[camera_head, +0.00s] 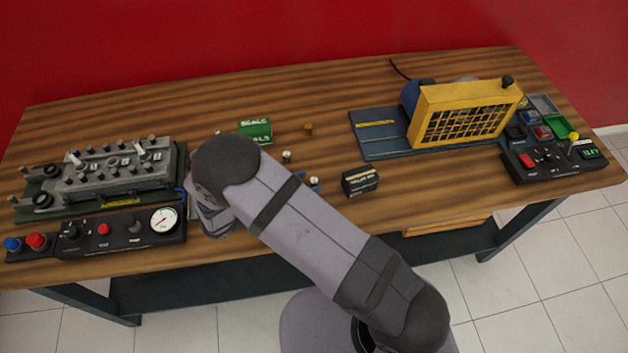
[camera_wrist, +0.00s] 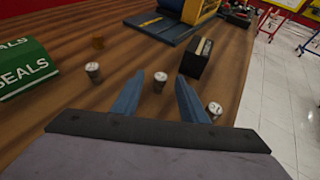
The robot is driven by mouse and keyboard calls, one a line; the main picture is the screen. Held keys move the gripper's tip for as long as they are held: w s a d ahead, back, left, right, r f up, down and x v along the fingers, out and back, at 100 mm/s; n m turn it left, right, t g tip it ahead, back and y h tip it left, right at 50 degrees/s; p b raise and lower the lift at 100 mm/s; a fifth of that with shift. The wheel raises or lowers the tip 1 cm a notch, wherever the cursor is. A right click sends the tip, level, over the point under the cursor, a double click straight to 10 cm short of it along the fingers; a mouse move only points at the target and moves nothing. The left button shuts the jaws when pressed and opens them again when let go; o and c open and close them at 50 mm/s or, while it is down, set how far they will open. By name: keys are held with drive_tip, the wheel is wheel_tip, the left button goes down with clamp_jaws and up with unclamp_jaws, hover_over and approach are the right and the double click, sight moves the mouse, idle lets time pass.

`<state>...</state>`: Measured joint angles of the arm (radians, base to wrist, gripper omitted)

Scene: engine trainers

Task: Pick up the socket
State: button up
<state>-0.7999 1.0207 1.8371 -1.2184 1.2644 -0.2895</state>
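Several small cylinders stand on the wooden table, and I cannot tell for sure which is the socket. In the wrist view a metallic, pale-topped cylinder (camera_wrist: 160,84) shows between the fingers of my gripper (camera_wrist: 161,76). The gripper is open, with two blue fingers apart; nothing is seen gripped. A similar cylinder (camera_wrist: 93,72) stands to the left and another (camera_wrist: 214,110) to the right, outside the right finger. A brass-coloured piece (camera_wrist: 98,41) stands farther back; it also shows in the head view (camera_head: 308,129). My arm hides most of the gripper in the head view.
A green seals box (camera_head: 256,131) stands to the left and a dark box (camera_head: 360,181) to the right. An engine block (camera_head: 115,170) and gauge panel (camera_head: 125,230) fill the left side. A yellow-framed unit (camera_head: 465,112) and a switch panel (camera_head: 550,158) stand at the right.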

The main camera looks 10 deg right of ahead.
sight(315, 179)
drive_tip(key=shift+p+x, duration=0.8)
drive_tip(key=shift+x, duration=1.2)
clamp_jaws()
drive_tip(key=shift+r, duration=0.15)
drive_tip(key=shift+r+b, duration=1.25)
drive_tip(key=shift+r, duration=3.55)
drive_tip(key=w+d+f+m+g+b, duration=0.1)
drive_tip(key=w+d+m+g, duration=0.15)
drive_tip(key=d, duration=0.45)
drive_tip(key=w+a+r+n+t, duration=0.1)
drive_tip(key=w+a+n+t, duration=0.2)
drive_tip(key=w, duration=0.4)
drive_tip(key=shift+w+y, duration=0.25)
drive_tip(key=shift+y, duration=0.15)
